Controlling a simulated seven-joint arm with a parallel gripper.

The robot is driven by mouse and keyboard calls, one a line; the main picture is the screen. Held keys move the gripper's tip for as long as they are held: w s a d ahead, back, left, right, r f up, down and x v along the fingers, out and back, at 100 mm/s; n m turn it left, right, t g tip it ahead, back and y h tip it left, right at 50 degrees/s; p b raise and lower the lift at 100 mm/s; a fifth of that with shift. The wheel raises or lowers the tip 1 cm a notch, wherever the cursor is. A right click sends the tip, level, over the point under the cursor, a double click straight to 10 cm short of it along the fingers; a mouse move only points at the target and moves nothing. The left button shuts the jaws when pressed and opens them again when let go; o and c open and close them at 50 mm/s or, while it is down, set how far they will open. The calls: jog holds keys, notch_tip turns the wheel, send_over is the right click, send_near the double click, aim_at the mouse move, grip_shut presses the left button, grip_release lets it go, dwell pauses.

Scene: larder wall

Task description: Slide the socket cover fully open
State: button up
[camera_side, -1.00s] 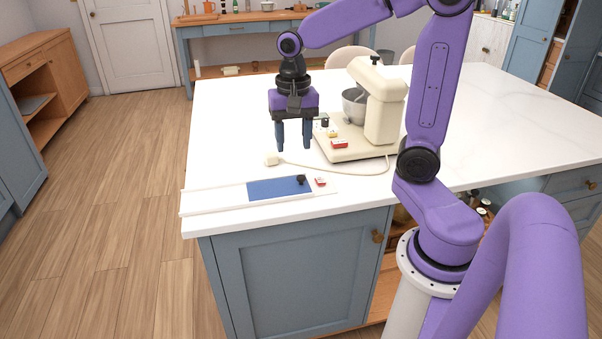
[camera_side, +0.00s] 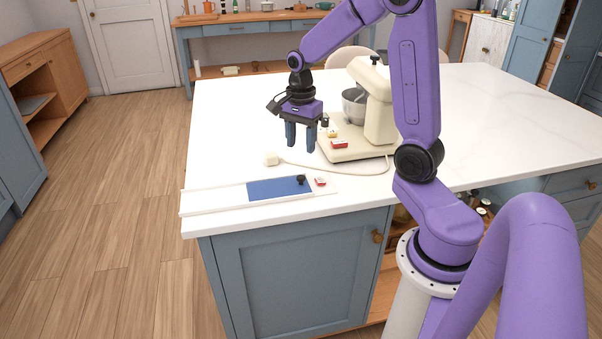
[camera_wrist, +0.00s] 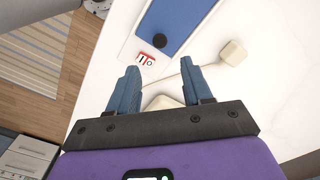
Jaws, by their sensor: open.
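The socket cover (camera_side: 272,189) is a blue panel with a black knob (camera_side: 301,180), set in a long white track (camera_side: 215,200) near the counter's front edge. It covers the right part of the track in the side view; the left part shows white. In the wrist view the blue cover (camera_wrist: 171,18) and its dark knob (camera_wrist: 160,41) lie beyond the fingertips. My gripper (camera_side: 301,148) is open and empty, above the counter behind the cover and apart from it.
A red and white tag (camera_side: 320,182) sits right of the knob. A white plug (camera_side: 271,159) with a cord lies behind the track, leading to a cream stand mixer (camera_side: 380,110) on the right. Small red and yellow blocks rest on the mixer's base. The counter left of the plug is clear.

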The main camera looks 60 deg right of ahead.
aim_at(300, 177)
notch_tip(300, 177, down, 10)
jog(key=shift+f, duration=0.15)
dwell(0.3)
jog(key=shift+a, duration=0.1)
grip_shut()
